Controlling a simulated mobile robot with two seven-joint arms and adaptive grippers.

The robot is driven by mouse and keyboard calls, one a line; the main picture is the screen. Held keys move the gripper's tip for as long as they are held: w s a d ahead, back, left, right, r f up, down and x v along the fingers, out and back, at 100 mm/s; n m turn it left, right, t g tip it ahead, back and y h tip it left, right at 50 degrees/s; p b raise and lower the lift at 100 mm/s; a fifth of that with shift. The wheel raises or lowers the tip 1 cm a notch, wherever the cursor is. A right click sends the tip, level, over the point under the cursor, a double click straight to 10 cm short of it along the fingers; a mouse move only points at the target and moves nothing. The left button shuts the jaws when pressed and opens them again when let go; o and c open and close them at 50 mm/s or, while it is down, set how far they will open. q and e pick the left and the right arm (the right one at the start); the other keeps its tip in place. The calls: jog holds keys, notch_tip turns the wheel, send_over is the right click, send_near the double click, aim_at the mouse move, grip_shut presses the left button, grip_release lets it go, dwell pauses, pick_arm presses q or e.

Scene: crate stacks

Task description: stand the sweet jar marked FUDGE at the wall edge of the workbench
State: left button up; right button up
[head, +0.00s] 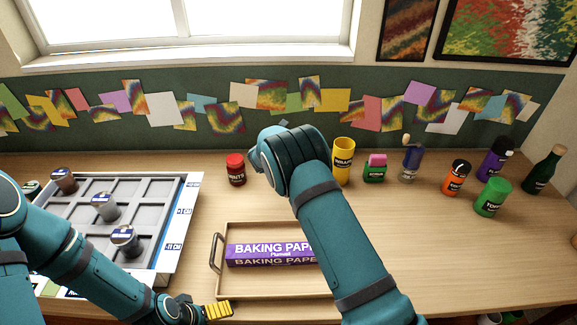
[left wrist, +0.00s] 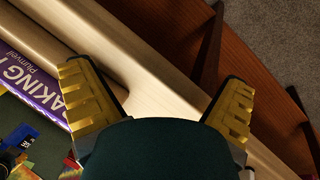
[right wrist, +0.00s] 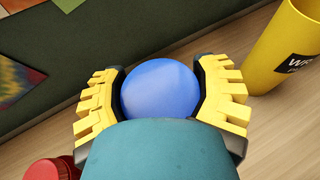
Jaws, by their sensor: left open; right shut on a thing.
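My right gripper (right wrist: 160,78) is shut on a round, smooth blue thing (right wrist: 158,88), seen from above in the right wrist view. It is close to the dark green wall panel at the back of the workbench (head: 205,220). No label shows on it, so I cannot read FUDGE, and I cannot tell whether it touches the bench. In the head view my right arm hides this gripper and nearly all of what it holds. My left gripper (head: 212,310) is open and empty at the bench's front edge, beside the wooden tray (head: 217,283); its fingers also show in the left wrist view (left wrist: 160,105).
A red-lidded jar (head: 236,170) stands left of my right gripper and a yellow canister (head: 342,163) right of it. Further right are several containers, including a green jar (head: 493,198). The tray holds a purple baking paper box (head: 270,252). A compartmented crate (head: 180,195) is at left.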

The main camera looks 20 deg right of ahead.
jog(key=shift+f, duration=3.3)
jog(key=shift+f+b, duration=0.1)
jog(key=shift+b, duration=0.25)
jog(key=o, duration=1.3)
jog(key=shift+o, duration=0.2)
jog(key=shift+s+a+r, duration=0.1)
jog(key=shift+a+r, duration=0.1)
jog(key=p+v, duration=0.1)
jog(key=v, duration=1)
jog(key=shift+s, duration=0.25)
jog(key=shift+a+r, duration=0.1)
